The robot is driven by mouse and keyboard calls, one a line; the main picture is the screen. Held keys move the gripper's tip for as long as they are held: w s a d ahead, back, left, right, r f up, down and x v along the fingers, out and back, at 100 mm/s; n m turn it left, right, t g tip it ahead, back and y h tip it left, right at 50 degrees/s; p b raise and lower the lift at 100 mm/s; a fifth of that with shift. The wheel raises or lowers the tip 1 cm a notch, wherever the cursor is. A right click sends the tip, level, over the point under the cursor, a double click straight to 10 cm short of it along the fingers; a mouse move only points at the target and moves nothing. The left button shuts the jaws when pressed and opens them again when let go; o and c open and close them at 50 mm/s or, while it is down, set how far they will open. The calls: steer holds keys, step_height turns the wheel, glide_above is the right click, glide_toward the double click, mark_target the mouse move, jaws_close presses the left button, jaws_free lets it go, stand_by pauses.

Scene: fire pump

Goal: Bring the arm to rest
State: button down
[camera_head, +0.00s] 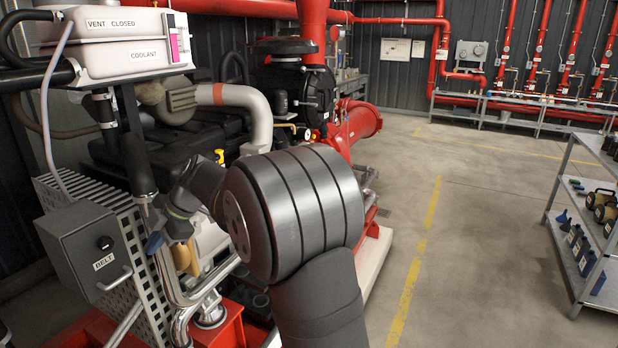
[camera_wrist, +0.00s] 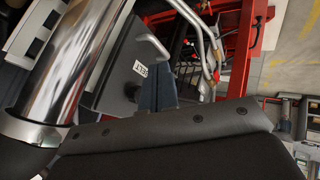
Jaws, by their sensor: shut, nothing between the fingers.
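My gripper (camera_head: 154,243) shows in the head view at the left, beyond my large dark arm joint, with small blue-grey fingers pointing left. It is in front of the engine, to the right of the grey box labelled BELT (camera_head: 68,240). In the wrist view the fingers (camera_wrist: 158,90) appear shut and empty, in front of or beside the same box (camera_wrist: 115,75). I cannot tell whether they touch it. My arm bends at the big joint in the middle of the head view and hides part of the engine behind it.
A white COOLANT tank (camera_head: 125,42) sits above the engine. A perforated guard (camera_head: 128,240) and chrome pipes (camera_head: 170,280) stand close to the gripper. A shelf cart (camera_head: 570,215) with bottles is at the right. The floor (camera_head: 470,260) between is clear.

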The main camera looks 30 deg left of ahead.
steer(key=s+x, duration=0.1)
steer(key=x, duration=0.9)
steer(key=shift+d, duration=0.35)
steer(key=shift+w, duration=0.15)
steer(key=w+a+v, duration=0.1)
steer(key=v, duration=0.9)
steer(key=s+d+x, duration=0.1)
steer(key=x, duration=0.9)
steer(key=s+d+m+t+y, duration=0.1)
steer(key=s+d+m+t, duration=0.4)
steer(key=s+m, duration=0.4)
steer(key=shift+t, duration=0.5)
